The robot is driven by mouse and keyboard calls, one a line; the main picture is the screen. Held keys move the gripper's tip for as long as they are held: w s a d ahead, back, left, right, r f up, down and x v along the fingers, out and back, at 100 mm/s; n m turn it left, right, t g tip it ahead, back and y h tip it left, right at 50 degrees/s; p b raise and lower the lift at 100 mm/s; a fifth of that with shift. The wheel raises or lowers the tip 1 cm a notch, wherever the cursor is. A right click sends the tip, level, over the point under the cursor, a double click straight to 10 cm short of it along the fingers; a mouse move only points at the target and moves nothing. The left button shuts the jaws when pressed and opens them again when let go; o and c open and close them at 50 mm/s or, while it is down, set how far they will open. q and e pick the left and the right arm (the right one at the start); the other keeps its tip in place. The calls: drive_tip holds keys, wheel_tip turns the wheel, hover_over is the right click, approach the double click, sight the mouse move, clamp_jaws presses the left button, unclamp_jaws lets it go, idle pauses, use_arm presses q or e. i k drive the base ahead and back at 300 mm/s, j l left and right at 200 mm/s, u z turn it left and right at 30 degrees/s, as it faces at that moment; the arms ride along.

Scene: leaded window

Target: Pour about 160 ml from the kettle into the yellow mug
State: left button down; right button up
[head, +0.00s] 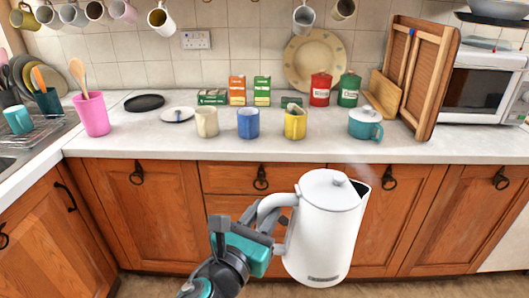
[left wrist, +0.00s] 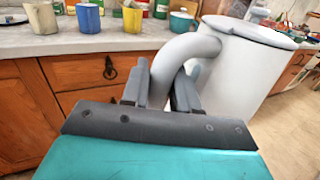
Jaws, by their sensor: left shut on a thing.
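The white kettle (head: 325,235) is upright in front of the cabinets, below the counter top's level in the head view, with its spout to the right. My left gripper (head: 272,222) is shut on the kettle's handle, which also shows between the fingers in the left wrist view (left wrist: 165,85). The yellow mug (head: 294,125) stands upright on the counter, beyond the kettle and a little to its left. The yellow mug also shows in the left wrist view (left wrist: 133,18). What is inside the mug and kettle cannot be seen. My right gripper is not in view.
A blue mug (head: 248,124) and a cream mug (head: 206,123) stand left of the yellow mug. A teal lidded pot (head: 365,125) stands to its right. Boxes and red and green canisters (head: 320,89) stand behind. The counter's front strip (head: 280,149) is clear.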

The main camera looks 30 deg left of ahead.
sight(292, 122)
drive_tip(key=i+l+u, duration=0.4)
drive_tip(key=l, duration=0.2)
drive_tip(key=i+l+u, duration=0.2)
drive_tip(key=l, duration=0.15)
drive_tip(key=l+u, duration=0.2)
drive_tip(key=l, duration=0.15)
drive_tip(key=i+l+u, duration=0.2)
drive_tip(key=l, duration=0.2)
